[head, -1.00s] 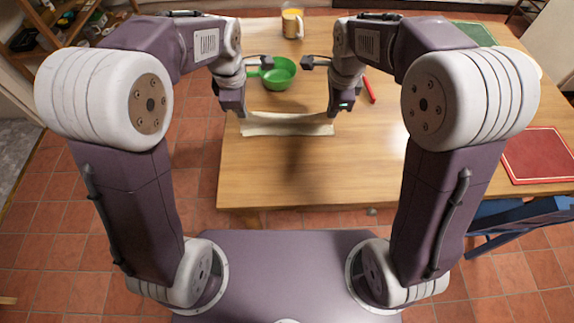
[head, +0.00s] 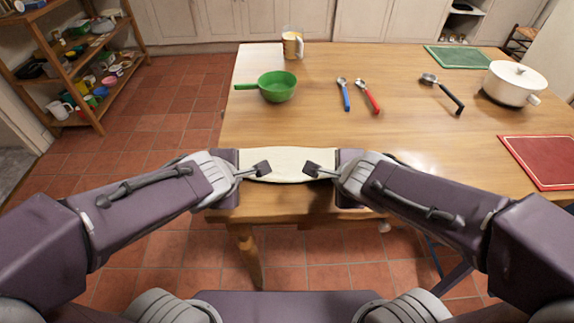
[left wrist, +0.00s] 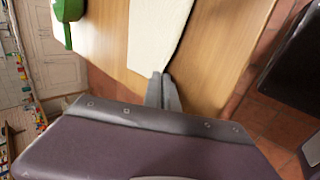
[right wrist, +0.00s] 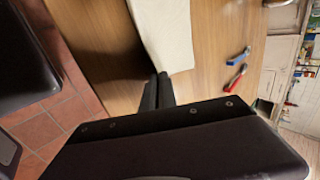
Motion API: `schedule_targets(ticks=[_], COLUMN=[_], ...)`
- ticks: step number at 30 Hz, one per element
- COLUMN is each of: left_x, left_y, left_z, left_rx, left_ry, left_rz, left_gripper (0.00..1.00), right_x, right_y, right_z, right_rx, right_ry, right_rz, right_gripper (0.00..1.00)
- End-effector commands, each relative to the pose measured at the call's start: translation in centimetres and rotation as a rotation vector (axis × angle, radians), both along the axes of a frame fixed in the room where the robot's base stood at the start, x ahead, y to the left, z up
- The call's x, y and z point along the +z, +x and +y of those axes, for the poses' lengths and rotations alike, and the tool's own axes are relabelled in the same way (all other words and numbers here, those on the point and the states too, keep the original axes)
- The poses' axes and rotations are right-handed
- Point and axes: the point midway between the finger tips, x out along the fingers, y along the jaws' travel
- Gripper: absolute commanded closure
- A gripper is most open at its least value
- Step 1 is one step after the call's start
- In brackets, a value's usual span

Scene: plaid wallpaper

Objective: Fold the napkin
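The cream napkin (head: 277,165) stretches as a band between my two grippers at the table's front edge; it also shows in the left wrist view (left wrist: 155,35) and right wrist view (right wrist: 165,30). My left gripper (left wrist: 162,84) has its fingers together at one corner of the napkin. My right gripper (right wrist: 158,86) has its fingers together at the opposite corner. I cannot tell how much of the napkin touches the table.
Blue (head: 344,95) and red (head: 368,98) handled utensils, a black-handled one (head: 443,92), and red (head: 540,160) and green (head: 460,58) boards lie there.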

Motion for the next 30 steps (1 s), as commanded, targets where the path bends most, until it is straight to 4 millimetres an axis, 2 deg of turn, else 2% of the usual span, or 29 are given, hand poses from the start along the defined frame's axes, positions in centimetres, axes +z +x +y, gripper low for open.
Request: schedule_targets(ticks=[8, 12, 13, 25, 30], left_x=[-0.1, -0.1, -0.1, 0.0, 1.0], left_y=[-0.1, -0.1, -0.1, 0.0, 0.0], left_z=[0.0, 0.0, 0.0, 0.0, 0.0], left_rx=[0.001, 0.001, 0.001, 0.002, 0.002], left_ry=[0.0, 0.0, 0.0, 0.001, 0.001], left_rz=[-0.004, -0.004, -0.004, -0.003, -0.003], left_gripper=[1.0, 0.62, 0.6, 0.6, 0.6], right_x=[-0.1, -0.1, -0.1, 0.0, 1.0], right_y=[-0.1, -0.1, -0.1, 0.0, 0.0], right_z=[0.0, 0.0, 0.0, 0.0, 0.0], right_rx=[-0.001, -0.001, -0.001, -0.002, -0.002], right_ry=[0.0, 0.0, 0.0, -0.001, -0.001], right_rz=[-0.004, -0.004, -0.004, -0.003, -0.003], right_gripper=[1.0, 0.62, 0.6, 0.6, 0.6])
